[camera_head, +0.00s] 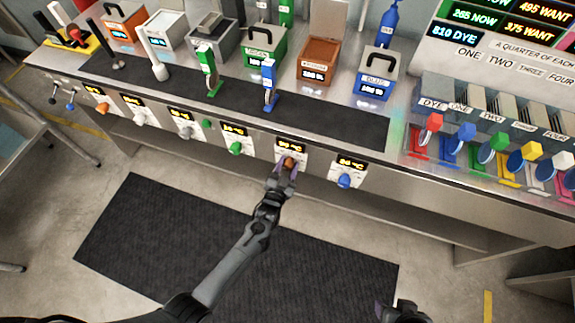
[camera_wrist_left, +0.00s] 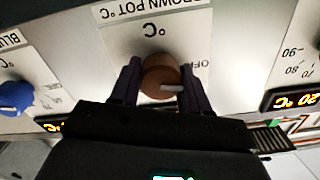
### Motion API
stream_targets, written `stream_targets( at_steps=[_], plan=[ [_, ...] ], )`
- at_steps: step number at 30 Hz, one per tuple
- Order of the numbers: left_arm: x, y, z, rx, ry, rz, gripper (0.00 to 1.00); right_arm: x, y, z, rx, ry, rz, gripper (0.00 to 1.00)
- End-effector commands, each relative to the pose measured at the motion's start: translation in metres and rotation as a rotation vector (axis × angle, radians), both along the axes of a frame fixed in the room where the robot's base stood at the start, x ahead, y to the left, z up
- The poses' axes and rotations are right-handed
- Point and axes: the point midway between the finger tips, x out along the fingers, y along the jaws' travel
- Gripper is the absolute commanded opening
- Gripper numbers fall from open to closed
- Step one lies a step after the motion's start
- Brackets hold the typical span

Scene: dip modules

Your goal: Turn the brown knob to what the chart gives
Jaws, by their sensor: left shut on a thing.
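The brown knob (camera_head: 288,162) is on the front panel of the long counter, below a small display that I cannot read clearly. My left gripper (camera_head: 284,172) is shut on it. In the left wrist view the brown knob (camera_wrist_left: 160,76) sits between the two dark fingers of the left gripper (camera_wrist_left: 157,85). Its pale pointer mark lies toward the right finger. The panel label reads BROWN POT, with OFF partly hidden. The chart board (camera_head: 500,35) shows 495 WANT, 265 NOW, 375 WANT and 810 DYE. My right gripper (camera_head: 402,312) is at the bottom edge, partly cut off.
A blue knob (camera_head: 345,181) is to the right and a green knob (camera_head: 236,148) to the left. The brown pot (camera_head: 318,58) and blue pot (camera_head: 376,75) stand on the counter. Coloured levers (camera_head: 466,132) are at right. A dark mat (camera_head: 180,235) covers the floor.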

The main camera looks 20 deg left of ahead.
Motion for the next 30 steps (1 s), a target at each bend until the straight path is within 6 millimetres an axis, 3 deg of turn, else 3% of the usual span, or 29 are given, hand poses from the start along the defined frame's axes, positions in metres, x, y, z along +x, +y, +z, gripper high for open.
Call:
stream_targets(
  at_steps=[30],
  plan=[
    [0.002, -0.004, 0.002, 0.916, 0.021, -0.001, 0.15, 0.000, 0.002, 0.019, 0.008, 0.000, -0.005, 0.55]
  ],
)
